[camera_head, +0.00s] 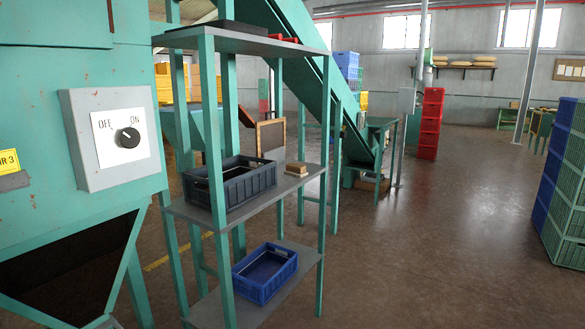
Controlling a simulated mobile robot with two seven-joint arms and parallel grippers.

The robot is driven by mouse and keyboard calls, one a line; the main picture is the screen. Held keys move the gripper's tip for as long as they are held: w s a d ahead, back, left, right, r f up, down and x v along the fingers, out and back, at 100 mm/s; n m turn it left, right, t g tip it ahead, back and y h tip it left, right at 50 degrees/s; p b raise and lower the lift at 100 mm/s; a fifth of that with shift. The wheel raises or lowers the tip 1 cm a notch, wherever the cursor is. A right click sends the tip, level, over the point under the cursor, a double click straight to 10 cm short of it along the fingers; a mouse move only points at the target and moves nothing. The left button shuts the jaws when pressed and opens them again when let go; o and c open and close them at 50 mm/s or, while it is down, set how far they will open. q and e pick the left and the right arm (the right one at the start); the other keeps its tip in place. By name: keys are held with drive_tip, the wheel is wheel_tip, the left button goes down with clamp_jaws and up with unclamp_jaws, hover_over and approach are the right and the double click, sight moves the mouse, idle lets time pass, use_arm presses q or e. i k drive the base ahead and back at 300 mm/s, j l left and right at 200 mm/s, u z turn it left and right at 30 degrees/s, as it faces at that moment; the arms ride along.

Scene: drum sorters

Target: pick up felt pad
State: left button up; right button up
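A small tan and brown block (297,169) lies on the middle shelf of the green metal rack (220,205), near its right end. It may be the felt pad, but it is too small for me to tell. A dark grey crate (243,190) stands on the same shelf to its left, apart from it. Neither of my grippers is in view.
A blue crate (264,275) sits on the rack's bottom shelf. A green machine with an OFF/ON switch box (112,138) stands close at left. Stacked blue and green crates (566,190) stand at right, red crates (430,122) farther back. The floor between is clear.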

sight(292, 169)
drive_tip(key=i+l+u, duration=0.15)
drive_tip(key=i+l, duration=0.3)
drive_tip(key=i+l+u, duration=0.15)
drive_tip(key=i+l, duration=0.4)
drive_tip(key=i+l+u, duration=0.15)
drive_tip(key=i+l, duration=0.4)
drive_tip(key=i+l+u, duration=0.15)
drive_tip(key=i+l, duration=0.3)
drive_tip(key=l, duration=0.25)
